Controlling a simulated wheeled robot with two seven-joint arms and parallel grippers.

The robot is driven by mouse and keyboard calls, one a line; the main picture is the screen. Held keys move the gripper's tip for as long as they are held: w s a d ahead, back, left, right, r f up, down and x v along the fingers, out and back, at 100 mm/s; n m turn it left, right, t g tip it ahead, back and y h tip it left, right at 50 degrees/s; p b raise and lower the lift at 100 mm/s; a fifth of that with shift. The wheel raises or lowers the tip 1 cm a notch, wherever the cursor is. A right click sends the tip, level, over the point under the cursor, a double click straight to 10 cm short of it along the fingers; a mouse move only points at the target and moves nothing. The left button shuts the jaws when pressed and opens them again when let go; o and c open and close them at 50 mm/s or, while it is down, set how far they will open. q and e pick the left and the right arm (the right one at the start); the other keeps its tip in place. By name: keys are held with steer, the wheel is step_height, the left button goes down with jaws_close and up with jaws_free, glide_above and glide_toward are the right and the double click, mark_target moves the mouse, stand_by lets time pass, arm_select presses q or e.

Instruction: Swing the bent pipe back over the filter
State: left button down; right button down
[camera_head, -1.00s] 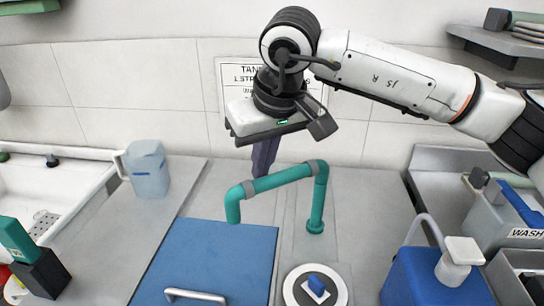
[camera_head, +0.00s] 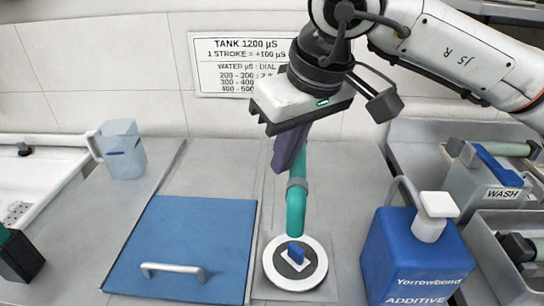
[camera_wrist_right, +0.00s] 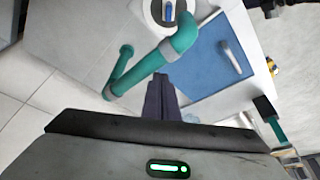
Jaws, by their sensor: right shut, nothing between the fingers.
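The teal bent pipe (camera_head: 296,205) now reaches toward the front in the head view, its free end just behind and above the round filter (camera_head: 316,281). The filter is a white ring with a dark centre and a blue handle. In the right wrist view the pipe (camera_wrist_right: 139,72) shows its grey collars and its downturned end near the filter's white edge (camera_wrist_right: 150,8). I cannot tell whether that end is centred over it. My right gripper (camera_head: 282,166) is shut and empty, its dark purple fingers beside the pipe. Contact is unclear. My left gripper is not in view.
A blue lid (camera_head: 190,235) with a metal handle lies left of the filter. A blue additive bottle (camera_head: 410,255) with a white pump stands to the right, close to the filter. A jug (camera_head: 122,150) stands at the back left. A wash container (camera_head: 485,180) is at the right.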

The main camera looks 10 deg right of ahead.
steer(key=shift+s+d, duration=0.15)
steer(key=shift+d, duration=0.45)
steer(key=shift+d, duration=0.2)
steer(key=a+r, duration=0.2)
steer(key=a, duration=0.3)
steer(key=d+r, duration=0.3)
steer(key=r, duration=0.5)
steer(key=shift+d+r+p, duration=0.2)
steer(key=shift+d+p, duration=0.1)
steer(key=shift+d, duration=0.05)
